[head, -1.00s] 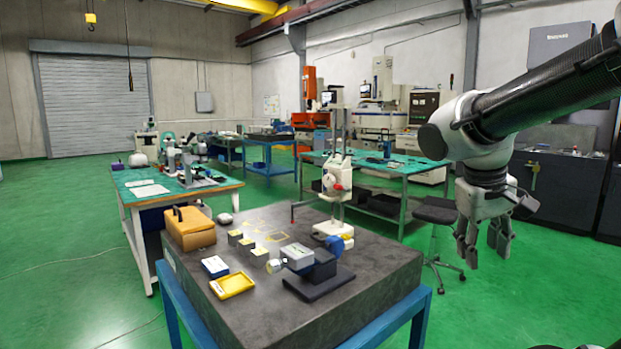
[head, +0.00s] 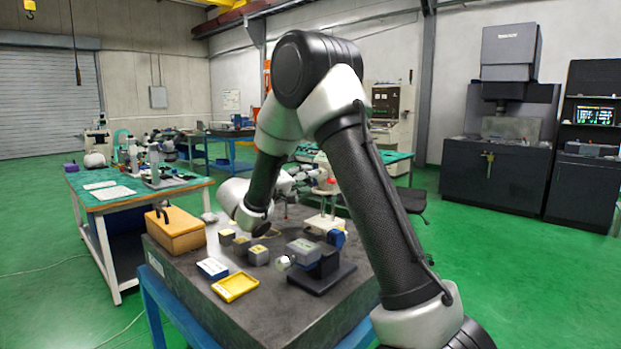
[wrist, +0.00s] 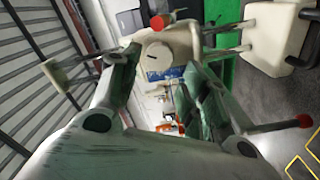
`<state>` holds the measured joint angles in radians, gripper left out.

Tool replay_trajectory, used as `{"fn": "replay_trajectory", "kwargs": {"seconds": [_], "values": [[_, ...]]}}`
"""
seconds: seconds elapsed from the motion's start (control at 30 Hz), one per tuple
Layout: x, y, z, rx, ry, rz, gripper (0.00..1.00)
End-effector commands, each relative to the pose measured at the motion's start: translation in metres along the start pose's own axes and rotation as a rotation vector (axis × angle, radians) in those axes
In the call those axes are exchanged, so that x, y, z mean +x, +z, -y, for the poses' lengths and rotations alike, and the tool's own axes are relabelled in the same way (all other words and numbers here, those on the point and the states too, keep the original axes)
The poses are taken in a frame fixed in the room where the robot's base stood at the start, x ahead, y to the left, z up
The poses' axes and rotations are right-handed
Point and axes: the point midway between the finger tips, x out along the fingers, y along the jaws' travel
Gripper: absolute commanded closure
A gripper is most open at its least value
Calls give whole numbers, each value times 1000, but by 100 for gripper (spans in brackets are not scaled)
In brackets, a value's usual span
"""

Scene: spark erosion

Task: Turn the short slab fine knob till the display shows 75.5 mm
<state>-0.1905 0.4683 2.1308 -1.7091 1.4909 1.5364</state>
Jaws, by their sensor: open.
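The white height gauge stands on the dark stone slab (head: 270,305); its base (head: 325,225) shows in the head view, and my arm hides most of its column. A red knob (head: 331,183) shows on it. In the wrist view the gauge lies sideways, with a white slider body (wrist: 170,48), a round dial face, a red knob (wrist: 157,22) and a white base (wrist: 275,35). I cannot tell which knob is the fine one, and no display reading is legible. My gripper (wrist: 155,85) is open and empty, its fingers pointing toward the slider body, apparently short of it.
On the slab are an orange case (head: 175,230), a yellow tray (head: 235,287), a blue-and-white box (head: 212,268), small grey blocks (head: 258,255) and a micrometer on a dark stand (head: 320,275). A red-tipped rod (wrist: 304,121) sticks out near my fingers.

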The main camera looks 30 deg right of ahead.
Motion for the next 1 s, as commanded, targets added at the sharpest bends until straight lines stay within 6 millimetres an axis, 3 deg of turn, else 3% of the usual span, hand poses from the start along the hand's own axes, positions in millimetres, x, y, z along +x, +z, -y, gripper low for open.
{"fn": "replay_trajectory", "kwargs": {"seconds": [0.1, 0.3, 0.67, 0.87, 1.0], "values": [[23, 2, 0, -1, 1, 5, 55], [50, 1, -1, -1, 0, 4, 55], [57, 1, 0, -2, -1, 3, 55], [57, 1, 0, -2, -1, 3, 89], [57, 1, 0, -21, -2, 3, 89]]}}
